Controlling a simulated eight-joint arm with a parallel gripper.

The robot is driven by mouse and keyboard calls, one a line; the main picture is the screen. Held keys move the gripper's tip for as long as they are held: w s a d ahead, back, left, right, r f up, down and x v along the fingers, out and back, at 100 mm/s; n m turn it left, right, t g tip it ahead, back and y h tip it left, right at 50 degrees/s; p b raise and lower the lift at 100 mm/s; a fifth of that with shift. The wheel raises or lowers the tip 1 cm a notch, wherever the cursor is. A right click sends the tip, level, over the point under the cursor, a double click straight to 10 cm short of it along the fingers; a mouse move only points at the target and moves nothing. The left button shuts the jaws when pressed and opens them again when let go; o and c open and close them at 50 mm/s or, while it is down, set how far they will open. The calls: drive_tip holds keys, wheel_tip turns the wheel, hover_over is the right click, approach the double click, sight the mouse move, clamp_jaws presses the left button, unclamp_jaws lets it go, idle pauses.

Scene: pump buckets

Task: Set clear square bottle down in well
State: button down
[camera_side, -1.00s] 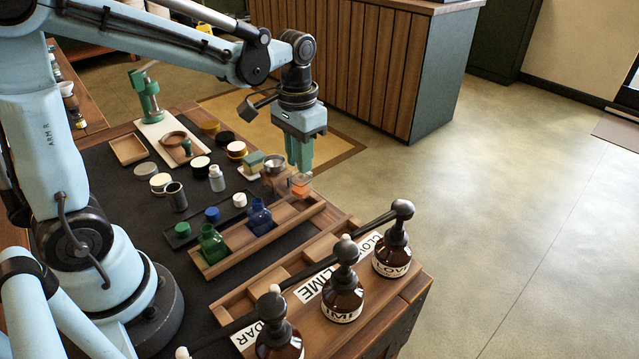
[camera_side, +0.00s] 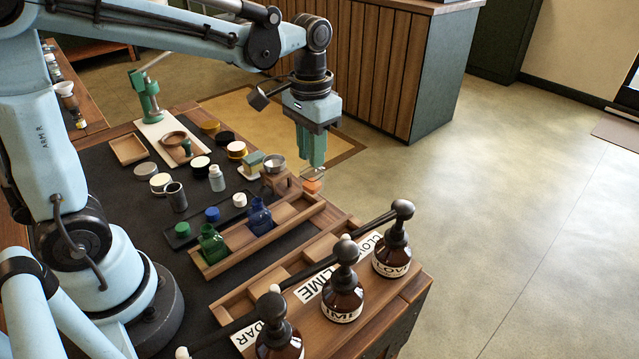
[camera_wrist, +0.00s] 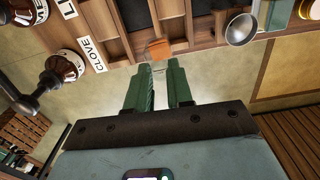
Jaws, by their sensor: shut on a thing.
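The clear square bottle (camera_side: 312,184) holds orange contents and hangs upright from my gripper (camera_side: 311,163), whose green fingers are shut on its upper part. The wooden rack (camera_side: 207,268) has wells in a row. A green bottle (camera_side: 212,244) and a blue bottle (camera_side: 260,217) stand in its wells, and the far-right well (camera_side: 291,210) looks empty. The clear bottle appears just beyond the rack's far right end; its exact height cannot be told. In the wrist view the orange bottle (camera_wrist: 159,50) shows past my gripper's fingertips (camera_wrist: 159,72), beside the wooden rack edge.
Brown pump bottles labelled CLOVE (camera_side: 392,254) and LIME (camera_side: 344,296) stand on a wooden stand in front of the rack. A metal bowl (camera_side: 275,164) on a wooden block is close left of the gripper. Caps and jars crowd the dark mat behind.

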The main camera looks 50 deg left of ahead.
drive_tip(key=d+f+m, duration=0.1)
drive_tip(key=d+f, duration=0.2)
drive_tip(key=d, duration=0.6)
drive_tip(key=shift+w+d+f, duration=0.2)
drive_tip(key=shift+d+f, duration=0.05)
drive_tip(key=shift+f, duration=0.1)
drive_tip(key=shift+f, duration=1.25)
idle(1.3)
drive_tip(key=c, duration=0.9)
unclamp_jaws()
drive_tip(key=shift+r, duration=0.15)
drive_tip(key=shift+r, duration=3.35)
